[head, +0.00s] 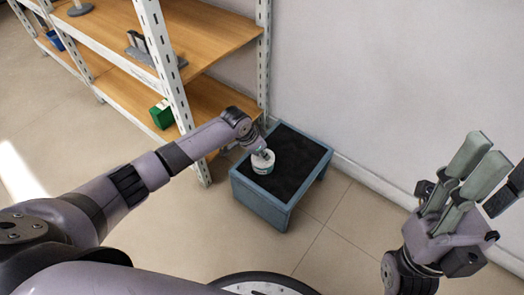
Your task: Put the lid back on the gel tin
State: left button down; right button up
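A small round white tin with a dark green band (263,164) sits on the black mesh pad (287,168) on top of a low blue-grey stand. My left gripper (262,151) reaches down from the left over the tin, at its upper edge. Its fingers are small and partly hidden by my wrist, so I cannot tell whether they are shut on anything. I cannot make out a separate lid. My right gripper (482,170) is raised at the right, far from the stand. Its pale green fingers are spread from a dark one, with nothing seen between them.
A shelf rack with white metal posts (166,65) and wooden boards stands left of the stand, close to my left arm. A green box (162,115) is on its lower board. The wall (380,80) is behind the stand. The tiled floor in front (330,235) is clear.

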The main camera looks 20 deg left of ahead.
pick_arm(q)
jog(key=c, duration=1.3)
grip_release()
jog(key=o, duration=0.5)
jog(key=shift+c, duration=0.2)
